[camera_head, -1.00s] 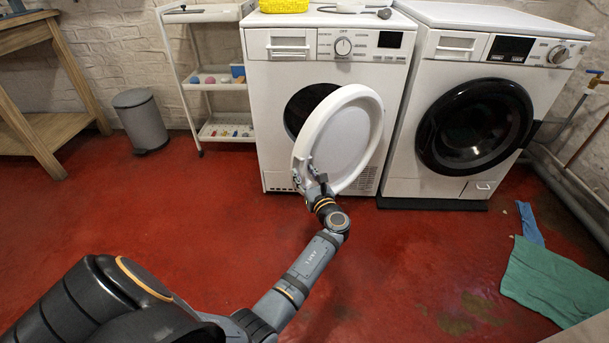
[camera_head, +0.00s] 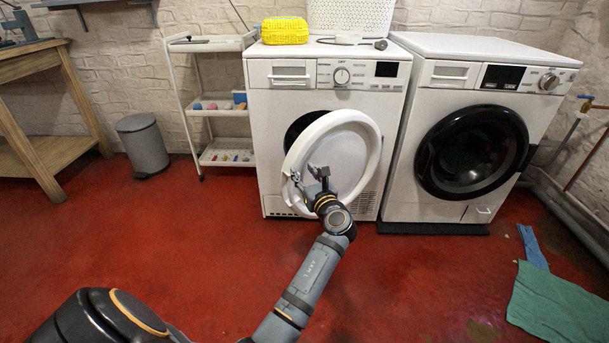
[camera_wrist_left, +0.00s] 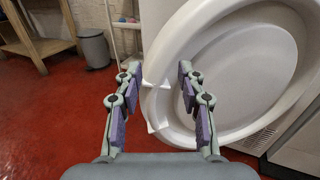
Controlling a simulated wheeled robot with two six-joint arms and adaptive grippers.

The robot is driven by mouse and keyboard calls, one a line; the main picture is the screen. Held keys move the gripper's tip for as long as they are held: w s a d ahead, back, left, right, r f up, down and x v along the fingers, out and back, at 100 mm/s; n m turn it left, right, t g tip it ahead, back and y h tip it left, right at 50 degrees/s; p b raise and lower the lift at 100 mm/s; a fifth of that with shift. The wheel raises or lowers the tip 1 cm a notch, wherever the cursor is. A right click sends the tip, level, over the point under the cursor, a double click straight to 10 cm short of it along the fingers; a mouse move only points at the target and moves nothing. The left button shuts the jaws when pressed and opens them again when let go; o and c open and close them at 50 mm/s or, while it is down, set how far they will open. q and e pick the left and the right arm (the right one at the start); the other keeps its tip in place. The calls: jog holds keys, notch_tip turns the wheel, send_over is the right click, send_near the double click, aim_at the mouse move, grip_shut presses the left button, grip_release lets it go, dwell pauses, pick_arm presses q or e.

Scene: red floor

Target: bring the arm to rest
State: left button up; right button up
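The white dryer's round door (camera_head: 352,155) stands part-way open, with the dark drum opening showing behind its left side. The door's pale rim and inner face also fill the right of the left wrist view (camera_wrist_left: 245,80). My left gripper (camera_head: 307,176) is at the left, lower part of the door. Its two fingers are spread apart in the left wrist view (camera_wrist_left: 160,82), with part of the door's rim and a small white tab showing between them. I cannot tell whether a finger touches the door. My right gripper is not in view.
A second white washer (camera_head: 420,190) with a black round door stands at the right. A white shelf cart (camera_head: 203,110), a grey bin (camera_head: 143,146) and a wooden table (camera_head: 50,155) are at the left. Green cloth (camera_head: 560,305) lies at front right. The red floor between is mostly clear.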

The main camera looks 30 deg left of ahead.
pick_arm(q)
jog(key=shift+w+f, duration=0.1)
jog(key=shift+f, duration=0.25)
